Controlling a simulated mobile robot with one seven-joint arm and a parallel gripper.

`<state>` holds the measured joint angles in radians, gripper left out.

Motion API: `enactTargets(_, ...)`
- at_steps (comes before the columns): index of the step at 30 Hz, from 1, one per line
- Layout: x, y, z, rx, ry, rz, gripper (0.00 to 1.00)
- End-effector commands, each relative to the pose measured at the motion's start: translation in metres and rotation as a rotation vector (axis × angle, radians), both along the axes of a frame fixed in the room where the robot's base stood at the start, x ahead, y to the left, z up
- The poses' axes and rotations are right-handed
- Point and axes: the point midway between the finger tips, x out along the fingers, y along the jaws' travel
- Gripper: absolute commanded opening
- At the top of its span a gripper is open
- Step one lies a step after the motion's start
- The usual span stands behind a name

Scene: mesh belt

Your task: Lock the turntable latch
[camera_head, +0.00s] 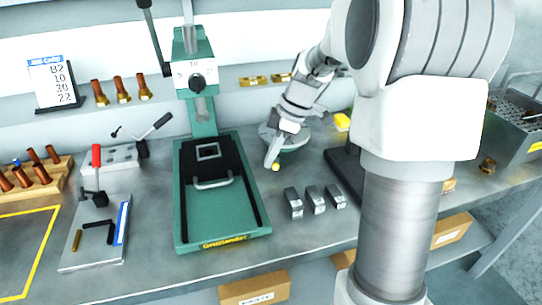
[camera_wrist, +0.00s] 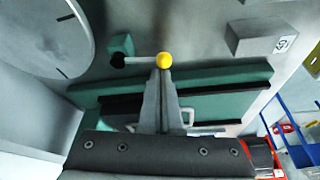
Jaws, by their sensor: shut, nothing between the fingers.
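The turntable (camera_head: 292,143) is a grey round disc on the bench, right of the green press and partly hidden by my arm; its large disc (camera_wrist: 35,28) also fills the upper left of the wrist view. The latch is a short lever with a yellow ball knob (camera_wrist: 164,60). Its arm runs left to a dark pivot end beside a small teal block (camera_wrist: 122,45). The knob also shows in the head view (camera_head: 275,167). My gripper (camera_wrist: 164,73) is shut and empty, its fingertips right at the knob; contact is unclear. It points down in the head view (camera_head: 271,162).
The green press (camera_head: 222,226) stands left of my gripper, close to it. Several grey weight blocks (camera_head: 316,199) sit to the right in front. Bare bench shows between the press and the blocks.

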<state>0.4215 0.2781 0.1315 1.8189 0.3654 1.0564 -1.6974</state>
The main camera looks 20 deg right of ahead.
Motion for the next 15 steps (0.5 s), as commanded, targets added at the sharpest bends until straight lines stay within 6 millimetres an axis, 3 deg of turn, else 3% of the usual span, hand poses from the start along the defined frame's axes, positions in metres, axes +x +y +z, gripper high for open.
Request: enactTargets(15,0.013,0.003,0.0,0.0,0.0,0.0,0.0)
